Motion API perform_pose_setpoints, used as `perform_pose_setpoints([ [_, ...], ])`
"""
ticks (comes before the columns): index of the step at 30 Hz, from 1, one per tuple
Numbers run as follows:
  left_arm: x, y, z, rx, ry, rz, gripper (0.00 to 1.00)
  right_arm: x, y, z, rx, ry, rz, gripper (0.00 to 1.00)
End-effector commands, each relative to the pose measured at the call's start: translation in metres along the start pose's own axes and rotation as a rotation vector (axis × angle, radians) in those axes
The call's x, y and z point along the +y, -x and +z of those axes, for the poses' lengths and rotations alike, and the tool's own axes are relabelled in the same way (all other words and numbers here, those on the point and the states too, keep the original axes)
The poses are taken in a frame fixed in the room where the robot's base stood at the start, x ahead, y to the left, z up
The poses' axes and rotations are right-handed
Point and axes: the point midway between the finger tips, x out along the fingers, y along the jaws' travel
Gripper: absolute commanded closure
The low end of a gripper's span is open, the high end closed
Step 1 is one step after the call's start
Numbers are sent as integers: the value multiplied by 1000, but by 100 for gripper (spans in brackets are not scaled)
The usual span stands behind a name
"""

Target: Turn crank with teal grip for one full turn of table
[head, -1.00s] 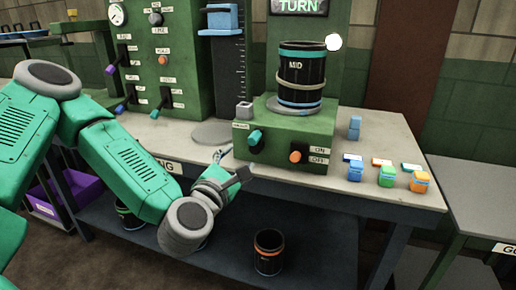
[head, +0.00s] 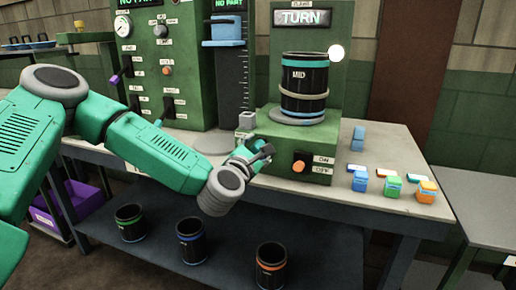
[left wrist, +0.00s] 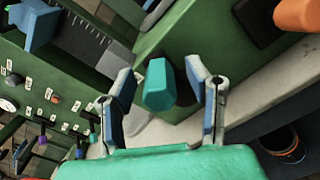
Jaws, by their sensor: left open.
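The crank's teal grip (left wrist: 158,84) sticks out from the front of the green turntable box (head: 272,152). In the left wrist view it lies between the two fingers of my left gripper (left wrist: 162,92), with a gap on each side. In the head view my left gripper (head: 257,158) is at the box's left front and hides the grip. The gripper is open. A black drum marked MID (head: 302,78) stands upright on the round table (head: 297,117) on top of the box. My right gripper is not in view.
An orange knob (head: 299,166) with ON and OFF labels is on the same box face. Small blue, green and orange blocks (head: 391,187) stand at the bench's right. Levers and a green panel (head: 165,60) are at the left. Black drums (head: 270,262) stand on the lower shelf.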

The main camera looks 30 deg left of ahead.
Motion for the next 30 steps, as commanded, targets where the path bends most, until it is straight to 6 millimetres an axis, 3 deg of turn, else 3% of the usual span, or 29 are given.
perform_pose_setpoints([
  [3, 0, 0, 0, 0, 0, 0, 55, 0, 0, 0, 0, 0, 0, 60],
  [5, 0, 0, 0, 0, 0, 0, 73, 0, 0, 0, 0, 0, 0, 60],
  [7, 0, 0, 0, 0, 0, 0, 98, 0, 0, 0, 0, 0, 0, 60],
  [8, 0, 0, 0, 0, 0, 0, 100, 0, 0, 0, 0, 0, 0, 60],
  [20, -3, 1, 1, 0, -48, -2, 100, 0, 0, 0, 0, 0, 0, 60],
  [30, -16, 1, 5, -2, -284, -3, 100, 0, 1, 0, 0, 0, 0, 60],
])
